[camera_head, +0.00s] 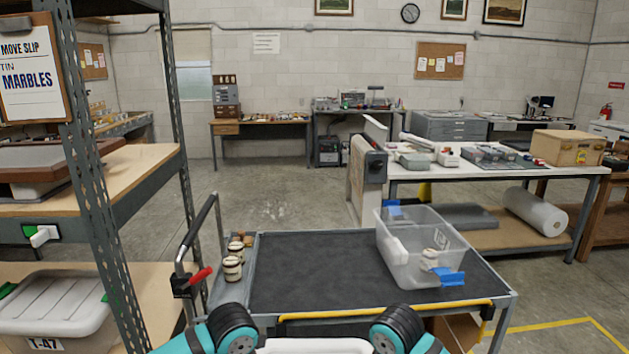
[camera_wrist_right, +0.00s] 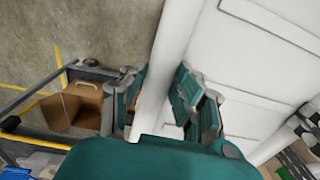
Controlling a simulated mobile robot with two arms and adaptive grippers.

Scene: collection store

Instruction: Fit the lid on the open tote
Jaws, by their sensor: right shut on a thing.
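The open tote (camera_head: 418,262) is a clear plastic box at the right end of the cart's dark top. Its top is uncovered, blue pieces sit at its ends, and a striped jar shows through its wall. My right gripper (camera_wrist_right: 160,105) shows in the right wrist view, its teal fingers shut on the edge of a white panel that looks like the lid (camera_wrist_right: 168,62). The panel fills much of that view's upper right; its far end is cut off. In the head view, a white edge shows between my arms at the bottom. My left gripper is out of view.
Striped jars (camera_head: 233,268) stand in a tray at the cart's left. The cart top (camera_head: 315,270) is otherwise clear. Shelving with a closed tote (camera_head: 55,312) is at left. A work table (camera_head: 500,168) is beyond the cart. A cardboard box (camera_wrist_right: 84,108) sits low beside the cart's frame.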

